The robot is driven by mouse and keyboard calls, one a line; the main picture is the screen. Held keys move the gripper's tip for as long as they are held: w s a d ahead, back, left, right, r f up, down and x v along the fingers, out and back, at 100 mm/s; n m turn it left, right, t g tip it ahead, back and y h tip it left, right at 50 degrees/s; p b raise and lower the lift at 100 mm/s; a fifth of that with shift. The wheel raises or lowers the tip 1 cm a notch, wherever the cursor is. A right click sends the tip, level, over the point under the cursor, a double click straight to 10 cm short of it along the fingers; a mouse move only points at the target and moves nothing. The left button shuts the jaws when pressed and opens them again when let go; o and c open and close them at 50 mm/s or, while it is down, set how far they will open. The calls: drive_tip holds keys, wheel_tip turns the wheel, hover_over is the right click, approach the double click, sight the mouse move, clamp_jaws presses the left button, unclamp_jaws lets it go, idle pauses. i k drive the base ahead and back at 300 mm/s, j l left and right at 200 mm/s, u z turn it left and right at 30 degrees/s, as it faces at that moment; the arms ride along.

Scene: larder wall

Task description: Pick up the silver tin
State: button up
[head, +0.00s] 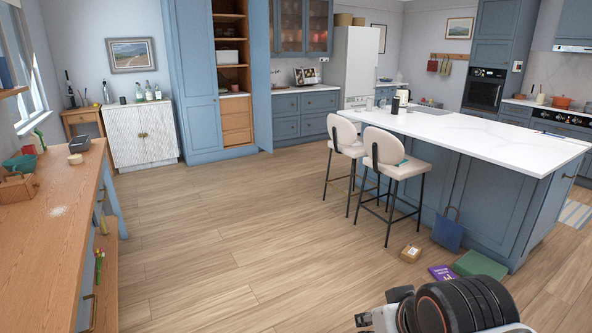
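I cannot make out a thing that is surely the silver tin. A small grey, box-like object (79,144) stands on the wooden side table (50,235) at the left, near its far end; it is too small to tell if it is a tin. A smaller pale item (75,159) lies just in front of it. Part of my own arm, white with black ribbed sections, shows at the bottom right. My gripper's fingers do not show, and the arm is far from the side table.
A white-topped kitchen island (470,128) with two cream stools (393,160) stands at the right. A small carton (410,253), a purple box (442,272), a green box (480,265) and a blue bag (448,232) are on the floor by it. The middle floor is clear.

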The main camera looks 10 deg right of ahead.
sight(369, 101)
drive_tip(key=i+l+z, duration=0.25)
drive_tip(key=i, duration=0.75)
drive_tip(key=i+z, duration=0.3)
drive_tip(key=i, duration=0.75)
drive_tip(key=i+j, duration=0.1)
drive_tip(key=i, duration=2.5)
drive_tip(key=i+z, duration=0.2)
drive_tip(key=i, duration=0.55)
drive_tip(key=i+j+z, duration=0.1)
drive_tip(key=z, duration=0.5)
drive_tip(key=i+j+z, duration=0.2)
drive_tip(key=j, duration=0.2)
drive_tip(key=i+j+z, duration=0.2)
drive_tip(key=j, duration=0.2)
drive_tip(key=j+z, duration=0.2)
drive_tip(key=j, duration=0.25)
drive_tip(key=i+j+z, duration=0.1)
drive_tip(key=j+z, duration=0.15)
drive_tip(key=j, duration=0.2)
